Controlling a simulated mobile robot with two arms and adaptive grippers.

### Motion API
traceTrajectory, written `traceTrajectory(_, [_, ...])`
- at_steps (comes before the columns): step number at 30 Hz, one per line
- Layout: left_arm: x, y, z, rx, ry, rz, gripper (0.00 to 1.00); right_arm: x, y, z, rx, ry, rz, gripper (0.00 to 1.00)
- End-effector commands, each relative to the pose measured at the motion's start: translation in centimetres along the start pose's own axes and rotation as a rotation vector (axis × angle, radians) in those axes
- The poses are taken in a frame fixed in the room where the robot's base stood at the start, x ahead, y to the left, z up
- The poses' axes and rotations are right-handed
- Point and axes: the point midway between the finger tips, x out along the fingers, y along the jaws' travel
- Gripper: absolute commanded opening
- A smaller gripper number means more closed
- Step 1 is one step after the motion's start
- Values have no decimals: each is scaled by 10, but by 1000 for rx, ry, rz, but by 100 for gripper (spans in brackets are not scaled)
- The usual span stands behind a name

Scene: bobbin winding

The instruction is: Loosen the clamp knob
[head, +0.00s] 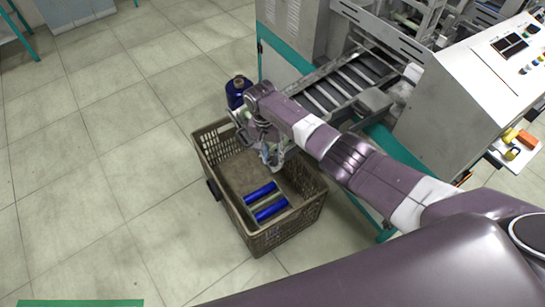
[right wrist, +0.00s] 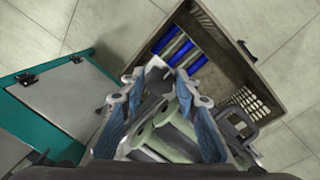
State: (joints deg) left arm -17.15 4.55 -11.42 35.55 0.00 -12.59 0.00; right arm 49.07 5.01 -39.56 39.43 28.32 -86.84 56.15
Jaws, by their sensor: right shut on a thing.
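My right gripper (head: 272,154) hangs over the brown crate (head: 313,209), near its back right part. In the right wrist view its two blue-padded fingers (right wrist: 160,78) stand around a pale grey-green, bobbin-like thing (right wrist: 168,128), and the gripper is shut on it. The fingers hide part of this thing. Blue bobbins (head: 260,193) lie side by side in the crate and also show in the right wrist view (right wrist: 172,45). I cannot make out a clamp knob in either view. My left gripper is out of view.

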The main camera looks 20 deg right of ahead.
Motion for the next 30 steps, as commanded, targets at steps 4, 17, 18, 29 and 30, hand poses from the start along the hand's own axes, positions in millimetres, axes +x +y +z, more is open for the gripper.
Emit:
traceTrajectory(4, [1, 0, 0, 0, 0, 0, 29, 0, -1, 1, -54, -1, 7, 5])
traceTrajectory(17, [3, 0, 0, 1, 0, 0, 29, 0, -2, 0, -399, -1, 59, 5])
traceTrajectory(18, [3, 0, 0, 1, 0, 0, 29, 0, -2, 0, -436, 0, 65, 5])
traceTrajectory(29, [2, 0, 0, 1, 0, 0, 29, -1, -2, 1, -775, 0, 117, 5])
traceTrajectory(30, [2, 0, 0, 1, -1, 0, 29, -1, -2, 1, -813, 0, 123, 5])
